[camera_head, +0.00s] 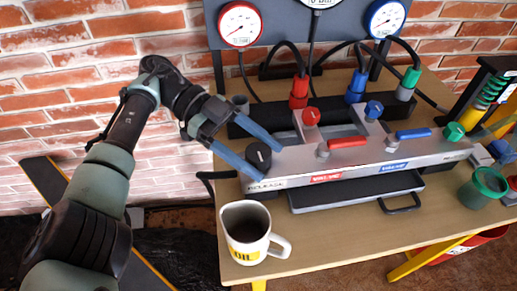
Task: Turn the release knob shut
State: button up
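The release knob (258,155) is a black round knob with a light mark on top. It stands at the left end of a grey manifold block (350,158), above the printed word "RELEASE". My gripper (269,163) comes in from the upper left with two long blue fingers spread apart. One finger passes on the far right side of the knob and the other on its near left side. The knob shows between them with visible gaps, so the fingers look open. Whether a fingertip touches the block is unclear.
A cream oil jug (248,233) stands close in front of the knob, near the table's left edge. Red (347,142) and blue (412,134) valve levers sit along the block. A black tray (355,189) lies in front. Hoses and gauges (240,24) are behind. A green cup (483,189) stands right.

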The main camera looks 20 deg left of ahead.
aim_at(258, 151)
jog(key=shift+o, duration=0.6)
jog(key=shift+r, duration=0.2)
jog(key=shift+r, duration=0.3)
notch_tip(258, 151, up, 9)
jog(key=p, duration=0.8)
jog(key=shift+r, duration=0.1)
